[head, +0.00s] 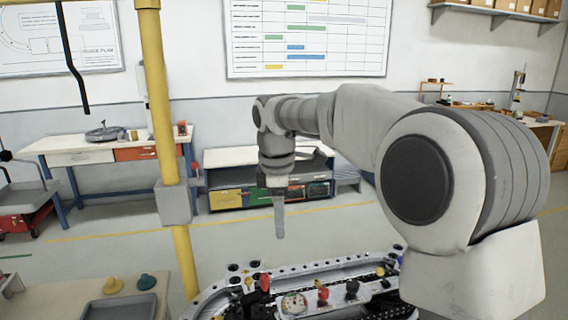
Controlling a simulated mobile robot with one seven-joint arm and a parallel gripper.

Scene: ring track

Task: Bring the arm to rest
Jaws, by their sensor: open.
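My arm reaches in from the right, bends above the floor area and points its wrist down. My gripper (279,215) hangs at the end of it, fingers downward, above the back edge of the ring track (330,268). It is open, seen edge-on so the fingers overlap, and nothing shows between them. Floor shows around the fingertips, and they look apart from the track. The track is a grey oval frame with dark holes, a round dial (294,303), red knobs and black parts. Its lower part is cut off by the picture edge, and my arm covers its right side.
A yellow post (186,260) with a grey box stands left of the gripper. A table with a grey tray (120,307) and small yellow and green knobs is at lower left. Workbenches (100,150) line the back wall. The floor between is clear.

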